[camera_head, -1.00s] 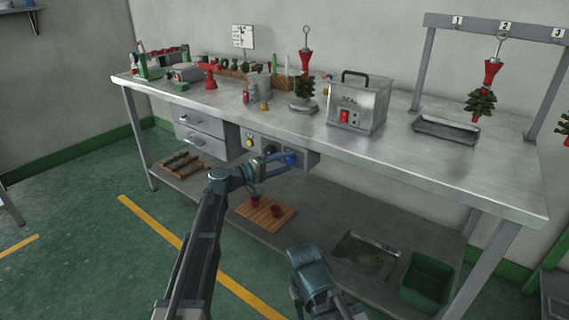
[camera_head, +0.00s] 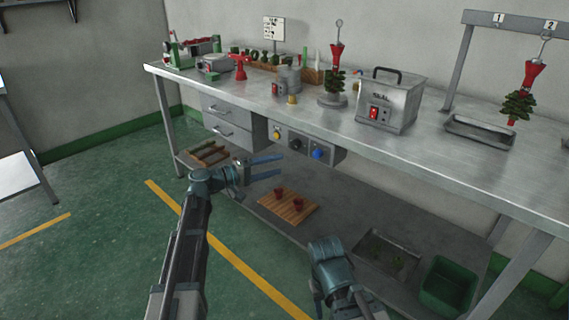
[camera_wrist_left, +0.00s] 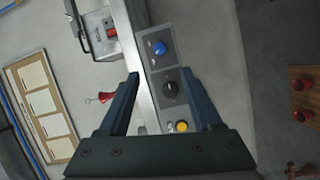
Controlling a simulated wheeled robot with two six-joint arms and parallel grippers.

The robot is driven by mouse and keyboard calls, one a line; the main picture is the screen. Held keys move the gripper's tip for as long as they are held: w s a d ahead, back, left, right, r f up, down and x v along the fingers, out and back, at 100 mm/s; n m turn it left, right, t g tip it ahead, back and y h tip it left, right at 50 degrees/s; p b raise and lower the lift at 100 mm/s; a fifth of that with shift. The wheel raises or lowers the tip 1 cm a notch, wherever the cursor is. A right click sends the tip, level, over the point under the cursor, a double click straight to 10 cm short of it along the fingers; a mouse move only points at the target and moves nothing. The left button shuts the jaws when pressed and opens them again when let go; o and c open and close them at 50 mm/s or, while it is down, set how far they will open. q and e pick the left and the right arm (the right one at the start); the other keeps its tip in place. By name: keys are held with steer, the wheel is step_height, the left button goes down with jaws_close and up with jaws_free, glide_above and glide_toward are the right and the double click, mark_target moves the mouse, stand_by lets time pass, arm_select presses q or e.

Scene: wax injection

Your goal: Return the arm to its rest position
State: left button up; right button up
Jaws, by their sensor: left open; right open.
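My left gripper (camera_head: 268,168) is open and empty, its two blue fingers spread, in front of the bench and just left of the control panel (camera_head: 300,147). In the left wrist view its fingers (camera_wrist_left: 160,97) stand on both sides of part of the panel. The panel carries a blue knob (camera_head: 318,153), a black knob (camera_wrist_left: 172,88) and a yellow button (camera_head: 277,134). The fingers look apart from them. My right arm (camera_head: 335,270) shows at the bottom centre; its fingertips are not visible.
The steel bench (camera_head: 430,158) runs across the view. On it are a SEAL box (camera_head: 388,100), a red-and-green tree on a stand (camera_head: 333,99) and a tray (camera_head: 478,134). The lower shelf holds a wooden board (camera_head: 288,207) and a green bin (camera_head: 448,288). The green floor in front is clear.

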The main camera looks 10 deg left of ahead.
arm_select(q)
steer(key=shift+s+a, duration=0.15)
steer(key=shift+a, duration=0.05)
steer(key=s+d+f+m+g+y, duration=0.35)
steer(key=s+d+f, duration=0.25)
steer(key=s+f, duration=0.25)
steer(key=s+d+f+m+g+y, duration=0.25)
steer(key=s+d+f+g, duration=0.25)
steer(key=s+d+f, duration=0.3)
steer(key=s+a+f+m+g+y, duration=0.1)
steer(key=s+a+f+y, duration=0.15)
steer(key=s+y, duration=0.4)
steer(key=s+a+f+m+y, duration=0.1)
steer(key=s+a+f+y, duration=0.2)
steer(key=s, duration=0.6)
step_height(320, 180, up, 34)
steer(key=a+p, duration=0.2)
steer(key=p, duration=3.1)
steer(key=shift+y, duration=0.35)
